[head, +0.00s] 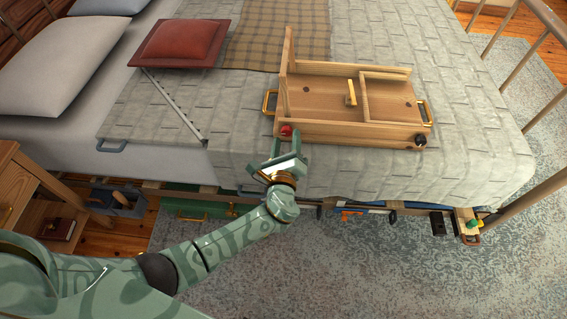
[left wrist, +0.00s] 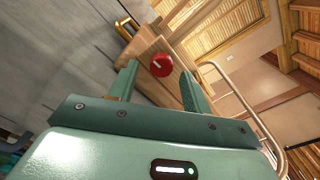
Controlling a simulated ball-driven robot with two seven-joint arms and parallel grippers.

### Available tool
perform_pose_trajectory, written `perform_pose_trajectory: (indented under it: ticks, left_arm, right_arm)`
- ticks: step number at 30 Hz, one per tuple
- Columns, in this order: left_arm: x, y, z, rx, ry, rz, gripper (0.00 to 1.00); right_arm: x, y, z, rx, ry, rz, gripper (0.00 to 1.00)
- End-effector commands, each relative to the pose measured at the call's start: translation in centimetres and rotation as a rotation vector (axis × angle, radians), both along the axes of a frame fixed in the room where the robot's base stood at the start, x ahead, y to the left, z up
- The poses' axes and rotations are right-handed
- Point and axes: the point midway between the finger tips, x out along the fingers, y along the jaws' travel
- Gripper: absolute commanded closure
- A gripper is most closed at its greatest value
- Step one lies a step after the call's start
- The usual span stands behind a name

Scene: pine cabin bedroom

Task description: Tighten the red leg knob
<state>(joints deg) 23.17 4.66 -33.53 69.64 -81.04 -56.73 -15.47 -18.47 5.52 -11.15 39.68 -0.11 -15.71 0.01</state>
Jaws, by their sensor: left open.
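The red leg knob (head: 286,130) is on the near left corner of a wooden frame (head: 340,130) that lies on the bed. In the left wrist view the red knob (left wrist: 162,64) is round, with a pale mark on its face. My left gripper (head: 287,142) is open at the bed's near edge, just on the near side of the knob. In the left wrist view the fingers of my left gripper (left wrist: 159,72) stand on either side of the knob, with gaps; whether they reach around it I cannot tell. My right gripper is not in view.
A black knob (head: 420,140) is on the frame's near right corner. Brass handles (head: 427,112) stick out at its ends. A red cushion (head: 181,41) and a thin rod (head: 173,103) lie on the bed to the left. The quilt (head: 480,130) right of the frame is clear.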

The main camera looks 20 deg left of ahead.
Motion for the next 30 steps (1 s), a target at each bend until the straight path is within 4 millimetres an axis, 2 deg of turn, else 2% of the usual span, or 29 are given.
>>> perform_pose_trajectory:
  ticks: [5, 9, 15, 21, 30]
  left_arm:
    - [-4.0, -1.1, 0.4, -0.001, 0.0, -0.001, 0.51]
    - [-7.8, -2.3, 0.3, -0.001, 0.001, -0.001, 0.51]
    - [-12.2, -3.5, 0.2, -0.002, 0.003, -0.001, 0.51]
    - [-14.4, -4.2, 0.0, -0.001, 0.002, 0.0, 0.51]
    - [-14.7, -4.3, 0.0, -0.001, 0.002, 0.0, 0.51]
  right_arm:
    - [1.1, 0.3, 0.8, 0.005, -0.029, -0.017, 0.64]
    - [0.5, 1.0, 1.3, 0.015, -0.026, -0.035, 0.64]
    - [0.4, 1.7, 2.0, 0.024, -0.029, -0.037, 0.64]
    - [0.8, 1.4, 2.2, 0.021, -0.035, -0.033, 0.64]
    - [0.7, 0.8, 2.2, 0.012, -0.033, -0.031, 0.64]
